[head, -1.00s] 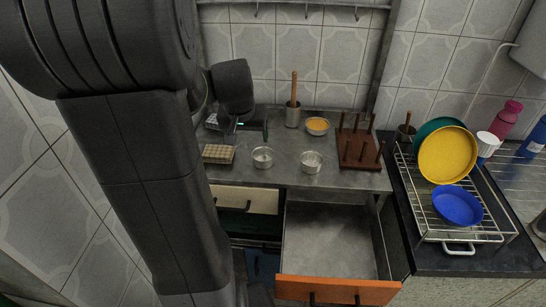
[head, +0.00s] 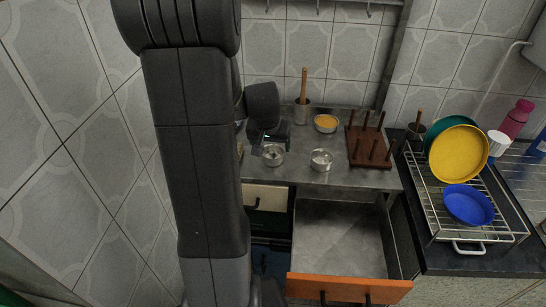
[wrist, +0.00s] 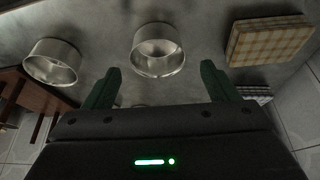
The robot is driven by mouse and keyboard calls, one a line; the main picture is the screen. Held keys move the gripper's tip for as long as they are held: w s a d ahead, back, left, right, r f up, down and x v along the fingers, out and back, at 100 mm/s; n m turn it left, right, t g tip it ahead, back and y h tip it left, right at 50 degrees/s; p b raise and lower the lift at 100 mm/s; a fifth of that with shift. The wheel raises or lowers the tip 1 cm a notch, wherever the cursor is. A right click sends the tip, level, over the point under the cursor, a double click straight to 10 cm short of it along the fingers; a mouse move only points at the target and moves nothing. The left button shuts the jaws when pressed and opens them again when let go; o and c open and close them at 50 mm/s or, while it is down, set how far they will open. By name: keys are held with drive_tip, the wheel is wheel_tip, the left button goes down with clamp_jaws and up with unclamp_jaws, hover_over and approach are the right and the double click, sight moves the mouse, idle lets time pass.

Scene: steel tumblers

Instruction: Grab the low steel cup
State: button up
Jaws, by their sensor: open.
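Two low steel cups stand upright on the steel table. The left cup (head: 272,157) is partly behind my gripper (head: 272,137) in the head view. The right cup (head: 321,160) stands apart from it. In the wrist view, one cup (wrist: 158,50) lies in front of the gap between the open fingers of my gripper (wrist: 160,74), with nothing held. The other cup (wrist: 52,62) is to the left in that view. I cannot tell how far the fingertips are above the table.
A checked block (wrist: 268,40) lies beside the cups, mostly hidden in the head view. A wooden peg rack (head: 370,146), an orange-filled bowl (head: 326,123) and a tall steel tumbler with a wooden stick (head: 302,112) stand behind. An open drawer (head: 342,240) juts out in front.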

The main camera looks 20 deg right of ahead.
sight(274, 156)
drive_tip(key=shift+p+x, duration=0.3)
drive_tip(key=shift+x, duration=2.4)
drive_tip(key=shift+d, duration=0.15)
drive_tip(key=shift+s, duration=0.1)
drive_tip(key=c, duration=1.1)
drive_tip(key=shift+o, duration=0.2)
